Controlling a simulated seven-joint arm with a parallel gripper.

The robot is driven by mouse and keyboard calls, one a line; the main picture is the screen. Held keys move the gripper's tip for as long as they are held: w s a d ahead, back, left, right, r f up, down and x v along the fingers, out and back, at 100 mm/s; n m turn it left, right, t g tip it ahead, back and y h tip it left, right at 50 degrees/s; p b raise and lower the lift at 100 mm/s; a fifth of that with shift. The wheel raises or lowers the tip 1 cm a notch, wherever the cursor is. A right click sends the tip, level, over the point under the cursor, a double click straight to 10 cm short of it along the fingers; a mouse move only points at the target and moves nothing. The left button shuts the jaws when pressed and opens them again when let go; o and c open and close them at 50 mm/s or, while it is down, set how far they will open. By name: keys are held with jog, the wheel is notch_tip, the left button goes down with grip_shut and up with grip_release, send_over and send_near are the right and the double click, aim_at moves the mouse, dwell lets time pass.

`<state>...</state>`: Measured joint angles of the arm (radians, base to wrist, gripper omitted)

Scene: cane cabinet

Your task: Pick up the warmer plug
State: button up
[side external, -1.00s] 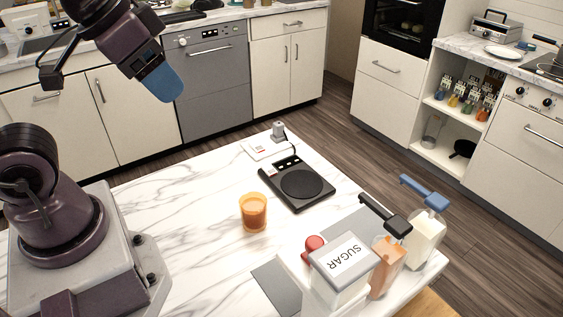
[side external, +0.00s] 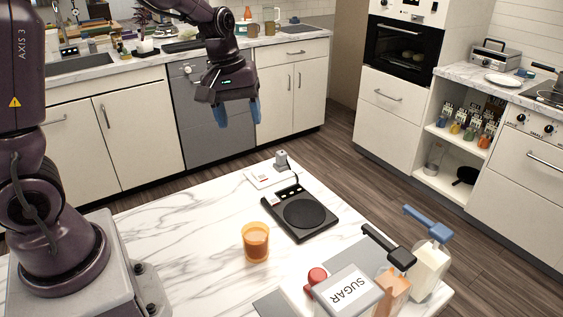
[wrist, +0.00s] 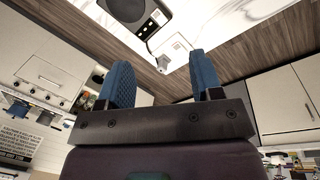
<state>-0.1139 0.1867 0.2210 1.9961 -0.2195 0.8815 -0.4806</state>
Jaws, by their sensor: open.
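The warmer plug (side external: 281,160) is a small grey block standing at the far end of a white socket plate (side external: 268,177) on the marble table. I cannot tell how far it sits in the plate. A dark cord runs from it toward the black warmer (side external: 300,213). My gripper (side external: 238,114) has blue fingers, is open and empty, and hangs pointing down, above and apart from the plug, to its left in the side view. In the wrist view the plug (wrist: 163,63) appears small between the fingers, beyond them, with the warmer (wrist: 138,15) at the top.
An orange glass (side external: 256,242) stands on the table left of the warmer. A sugar box (side external: 348,292), bottles and a red-topped item (side external: 317,275) crowd the front right. Cabinets and a dishwasher (side external: 216,125) stand behind the table. The marble left of the glass is clear.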

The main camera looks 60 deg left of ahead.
jog(key=w+a+f+n, duration=0.8)
jog(key=n, duration=0.2)
jog(key=n+t+y, duration=0.1)
jog(key=n+t, duration=0.1)
jog(key=n, duration=1.3)
send_near(281, 152)
jog(key=x, duration=0.5)
jog(key=shift+w+d+f, duration=0.2)
jog(key=shift+w+d, duration=0.15)
jog(key=shift+w, duration=0.05)
jog(key=x, duration=0.5)
jog(key=shift+s+a+f, duration=0.15)
jog(key=shift+s+a, duration=0.15)
jog(key=c, duration=1.1)
